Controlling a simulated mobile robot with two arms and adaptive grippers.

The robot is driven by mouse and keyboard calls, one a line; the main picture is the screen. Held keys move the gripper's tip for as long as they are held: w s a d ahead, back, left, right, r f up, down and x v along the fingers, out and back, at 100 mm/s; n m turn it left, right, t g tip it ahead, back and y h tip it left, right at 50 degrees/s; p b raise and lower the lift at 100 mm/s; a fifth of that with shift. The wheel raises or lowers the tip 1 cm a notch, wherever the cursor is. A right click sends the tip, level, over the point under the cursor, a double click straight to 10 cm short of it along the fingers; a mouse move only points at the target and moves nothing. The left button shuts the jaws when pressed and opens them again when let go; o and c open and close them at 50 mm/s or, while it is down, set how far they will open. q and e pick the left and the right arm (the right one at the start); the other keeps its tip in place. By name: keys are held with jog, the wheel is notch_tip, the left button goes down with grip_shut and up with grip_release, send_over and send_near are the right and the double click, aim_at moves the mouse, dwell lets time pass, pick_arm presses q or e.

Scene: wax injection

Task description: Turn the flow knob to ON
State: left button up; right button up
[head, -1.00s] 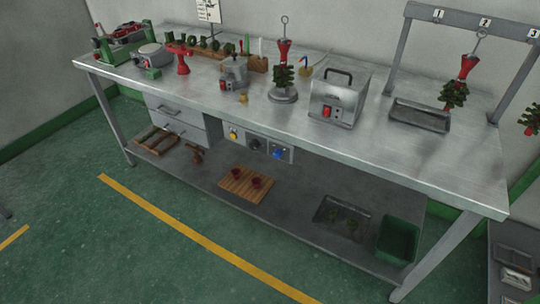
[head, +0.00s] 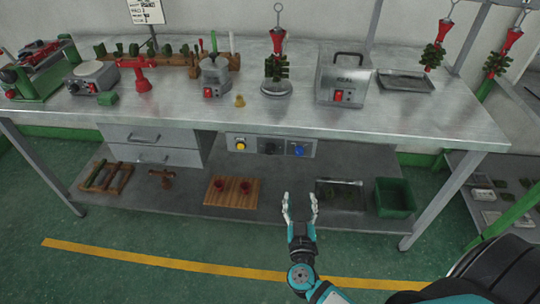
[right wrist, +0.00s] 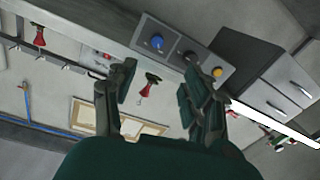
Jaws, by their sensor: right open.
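A grey control panel (head: 255,147) is mounted under the front edge of the steel bench. It carries a yellow button (head: 240,145), a dark knob (head: 269,148) and a blue knob (head: 299,150). I cannot read any labels, so which knob is the flow knob and its setting are unclear. My right gripper (head: 300,203) is open and empty, below the blue knob in the head view and apart from the panel. In the right wrist view the blue knob (right wrist: 157,41) and dark knob (right wrist: 190,58) show beyond the open fingers (right wrist: 163,82). My left gripper is not in view.
Drawers (head: 150,145) hang left of the panel. The bench top (head: 200,118) above holds a wax machine (head: 342,78) and several tools. The lower shelf (head: 290,198) holds a wooden board (head: 231,198) and a green bin (head: 394,198). The floor in front is clear.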

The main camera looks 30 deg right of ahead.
jog(key=b, duration=0.2)
send_near(299, 153)
jog(key=shift+h, duration=0.3)
jog(key=x, duration=0.8)
jog(key=shift+a+f, duration=0.1)
jog(key=shift+f, duration=0.1)
jog(key=shift+w+d, duration=0.25)
jog(key=shift+w, duration=0.25)
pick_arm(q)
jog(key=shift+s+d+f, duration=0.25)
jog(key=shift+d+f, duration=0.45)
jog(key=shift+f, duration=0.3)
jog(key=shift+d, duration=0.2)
pick_arm(e)
grip_shut()
